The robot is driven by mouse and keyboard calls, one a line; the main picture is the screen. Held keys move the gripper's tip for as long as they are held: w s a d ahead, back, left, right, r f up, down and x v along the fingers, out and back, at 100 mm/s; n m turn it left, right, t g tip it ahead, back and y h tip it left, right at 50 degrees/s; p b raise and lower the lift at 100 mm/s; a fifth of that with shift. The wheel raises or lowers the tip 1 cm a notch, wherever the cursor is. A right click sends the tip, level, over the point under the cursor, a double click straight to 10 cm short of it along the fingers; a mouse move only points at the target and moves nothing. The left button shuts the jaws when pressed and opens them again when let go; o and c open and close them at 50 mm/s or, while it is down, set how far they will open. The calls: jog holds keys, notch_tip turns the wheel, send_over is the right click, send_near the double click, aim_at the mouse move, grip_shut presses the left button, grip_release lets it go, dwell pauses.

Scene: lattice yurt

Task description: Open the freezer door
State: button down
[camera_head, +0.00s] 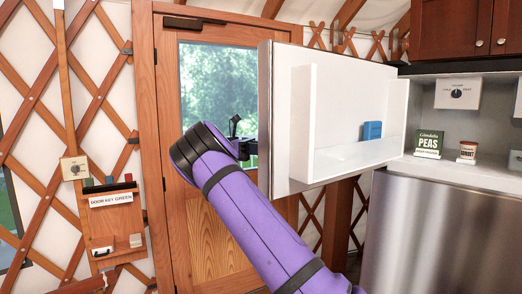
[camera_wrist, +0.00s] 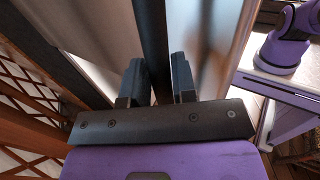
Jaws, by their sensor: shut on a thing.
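The freezer door (camera_head: 350,85) stands wide open, swung out to the left of the freezer compartment (camera_head: 480,118). Its white inner side and shelf face the head camera. My gripper (camera_head: 246,149) is at the door's outer left edge, partly hidden by my purple arm and the door. In the wrist view, the fingers (camera_wrist: 158,82) are shut on a dark vertical bar, the door handle (camera_wrist: 153,40). The steel door face shows beside it.
A blue item (camera_head: 372,131) sits on the door's shelf. A green peas box (camera_head: 429,144) and a small tub (camera_head: 467,152) stand inside the freezer. A wooden door with a window (camera_head: 217,85) is behind my arm. A wall rack labelled DOOR KEY GREEN (camera_head: 112,200) hangs at left.

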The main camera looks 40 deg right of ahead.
jog(key=shift+a+r, duration=0.1)
jog(key=shift+r, duration=0.05)
jog(key=c, duration=0.9)
grip_release()
